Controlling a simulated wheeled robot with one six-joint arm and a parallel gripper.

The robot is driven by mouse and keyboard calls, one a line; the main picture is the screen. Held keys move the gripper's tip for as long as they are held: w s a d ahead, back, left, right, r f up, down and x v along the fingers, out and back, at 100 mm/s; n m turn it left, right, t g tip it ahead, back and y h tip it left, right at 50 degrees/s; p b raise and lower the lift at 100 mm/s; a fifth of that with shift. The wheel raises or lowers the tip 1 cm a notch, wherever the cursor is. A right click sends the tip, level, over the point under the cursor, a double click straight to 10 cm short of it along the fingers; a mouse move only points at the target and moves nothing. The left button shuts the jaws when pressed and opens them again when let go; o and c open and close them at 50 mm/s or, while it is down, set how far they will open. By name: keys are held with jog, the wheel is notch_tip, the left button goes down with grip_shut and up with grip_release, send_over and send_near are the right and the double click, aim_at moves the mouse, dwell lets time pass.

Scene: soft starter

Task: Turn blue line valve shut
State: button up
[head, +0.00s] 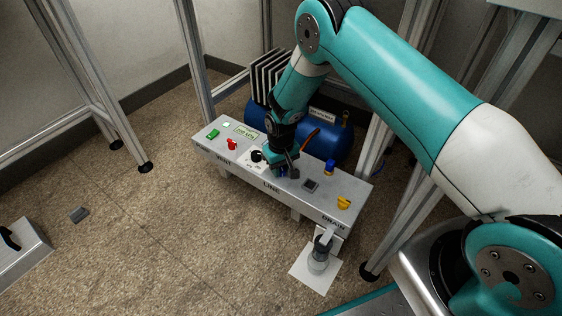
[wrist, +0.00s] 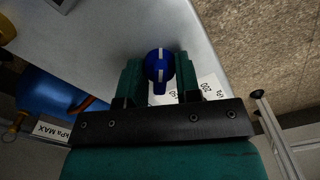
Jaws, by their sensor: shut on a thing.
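The blue line valve (wrist: 159,66) is a round knob with a short tab and a white stripe. In the wrist view it sits between the two green fingers of my gripper (wrist: 160,73), which are shut on it. The stripe and tab run along the fingers' length. In the head view my gripper (head: 284,171) is down on the grey panel (head: 232,166) above the word LINE. It hides most of the knob there, so its position against the panel markings cannot be told.
A blue tank (head: 330,137) stands behind. Frame posts flank it.

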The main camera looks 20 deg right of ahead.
jog(key=n+p, duration=0.1)
jog(key=n, duration=0.2)
jog(key=shift+r+n+p, duration=0.15)
jog(key=shift+n+p, duration=0.15)
jog(key=shift+p, duration=0.05)
jog(key=shift+n+p, duration=0.65)
jog(key=shift+n, duration=1.25)
jog(key=o, duration=0.9)
jog(key=shift+o, duration=0.2)
notch_tip(320, 180, up, 17)
jog(key=p, duration=0.6)
